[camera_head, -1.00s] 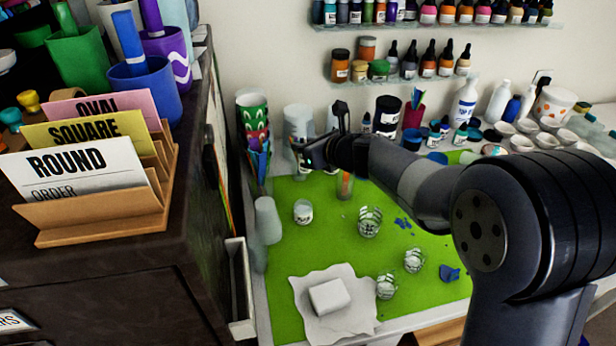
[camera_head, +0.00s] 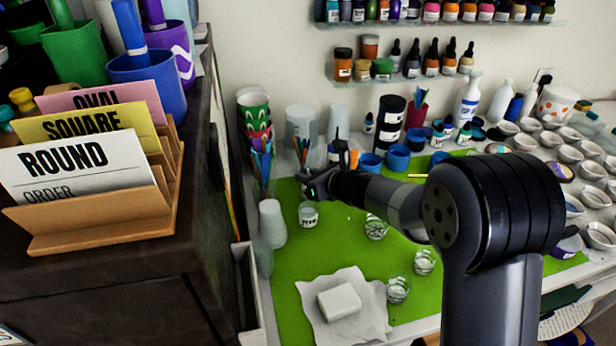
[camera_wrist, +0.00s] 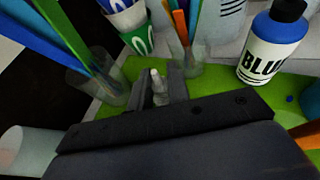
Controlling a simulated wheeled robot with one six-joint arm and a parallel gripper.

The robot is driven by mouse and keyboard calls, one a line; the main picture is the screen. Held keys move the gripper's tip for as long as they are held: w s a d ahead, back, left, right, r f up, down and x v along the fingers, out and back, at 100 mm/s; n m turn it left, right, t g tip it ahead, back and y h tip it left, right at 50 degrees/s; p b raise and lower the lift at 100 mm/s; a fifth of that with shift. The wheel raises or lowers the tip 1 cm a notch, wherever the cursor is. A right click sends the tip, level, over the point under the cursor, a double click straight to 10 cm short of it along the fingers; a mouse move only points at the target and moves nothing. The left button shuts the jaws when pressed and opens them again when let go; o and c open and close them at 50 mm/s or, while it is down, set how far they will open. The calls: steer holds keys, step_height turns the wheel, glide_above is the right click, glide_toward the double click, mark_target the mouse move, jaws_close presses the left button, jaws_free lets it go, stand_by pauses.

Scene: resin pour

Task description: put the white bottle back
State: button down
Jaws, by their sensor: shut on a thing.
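My gripper (camera_head: 312,184) is over the back left of the green mat (camera_head: 290,255), just above a small clear cup with a white label (camera_head: 309,216). In the wrist view my gripper (camera_wrist: 158,83) is shut on a small pale bottle (camera_wrist: 157,88) with a narrow tip, taken to be the white bottle. Only its upper part shows between the fingers; the rest is hidden. In the head view I cannot make the bottle out.
Stacked translucent cups (camera_head: 271,222) and a cup of coloured sticks (camera_head: 262,165) stand left of my gripper. Clear cups (camera_head: 375,228) and a white block on paper (camera_head: 340,301) occupy the mat. Blue pots (camera_head: 397,157) stand behind.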

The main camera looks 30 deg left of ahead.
steer(key=shift+f, duration=0.15)
steer(key=c, duration=1.3)
jaws_free()
steer(key=shift+c, duration=0.2)
steer(key=shift+r, duration=0.25)
steer(key=shift+s+d+r, duration=0.1)
steer(key=shift+d, duration=0.3)
steer(key=v, duration=1.1)
steer(key=shift+b, duration=0.4)
steer(key=shift+s, duration=0.1)
